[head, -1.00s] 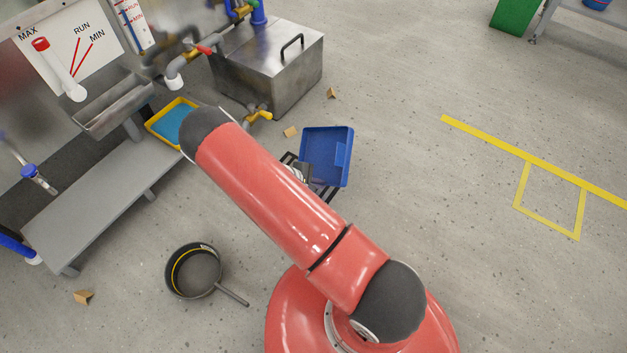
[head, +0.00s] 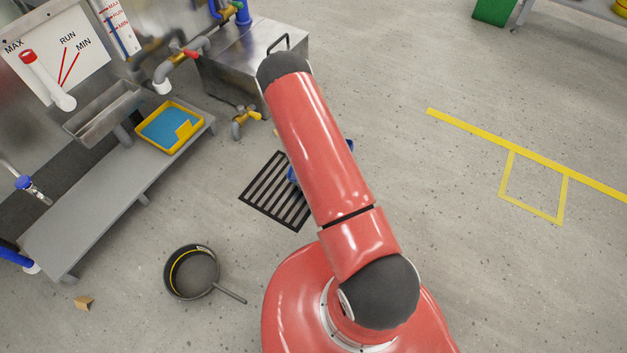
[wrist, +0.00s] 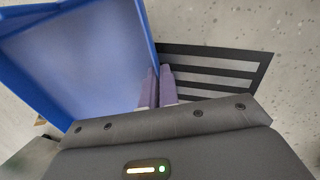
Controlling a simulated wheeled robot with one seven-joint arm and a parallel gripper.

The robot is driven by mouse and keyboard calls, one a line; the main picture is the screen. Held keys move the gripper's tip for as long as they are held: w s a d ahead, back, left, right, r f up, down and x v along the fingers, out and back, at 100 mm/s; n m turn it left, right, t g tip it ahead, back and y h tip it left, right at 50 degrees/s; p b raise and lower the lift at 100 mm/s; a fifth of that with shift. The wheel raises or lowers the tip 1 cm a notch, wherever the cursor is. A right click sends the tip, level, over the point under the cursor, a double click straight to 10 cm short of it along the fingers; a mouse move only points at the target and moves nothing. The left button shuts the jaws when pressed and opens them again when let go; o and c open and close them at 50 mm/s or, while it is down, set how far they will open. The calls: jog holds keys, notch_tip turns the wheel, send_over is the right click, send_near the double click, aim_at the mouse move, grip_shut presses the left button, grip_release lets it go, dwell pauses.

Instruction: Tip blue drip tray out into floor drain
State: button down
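The blue drip tray (wrist: 75,60) fills the left of the wrist view, with its inside facing my camera. My gripper (wrist: 158,80) is shut on the tray's side wall, one finger on each side of it. In the head view my arm hides most of the tray; only small blue bits of it (head: 292,175) show beside the arm. The black slatted floor drain (head: 262,203) lies just left of the tray in the head view. In the wrist view the drain (wrist: 215,50) shows to the right of the tray, beyond my fingers. I cannot tell whether the tray holds liquid.
A yellow tray with blue content (head: 172,127) sits on the grey bench (head: 95,205) at left. A black round pan with a handle (head: 192,273) lies on the floor. A steel tank (head: 245,70) and a yellow-handled valve (head: 246,115) stand behind.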

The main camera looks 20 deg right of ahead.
jog(key=shift+d+f+y+p, duration=0.2)
jog(key=shift+f+y+p, duration=0.35)
jog(key=shift+y+p, duration=0.35)
jog(key=shift+a+f+y, duration=0.1)
jog(key=shift+f+y, duration=0.25)
jog(key=shift+y, duration=0.25)
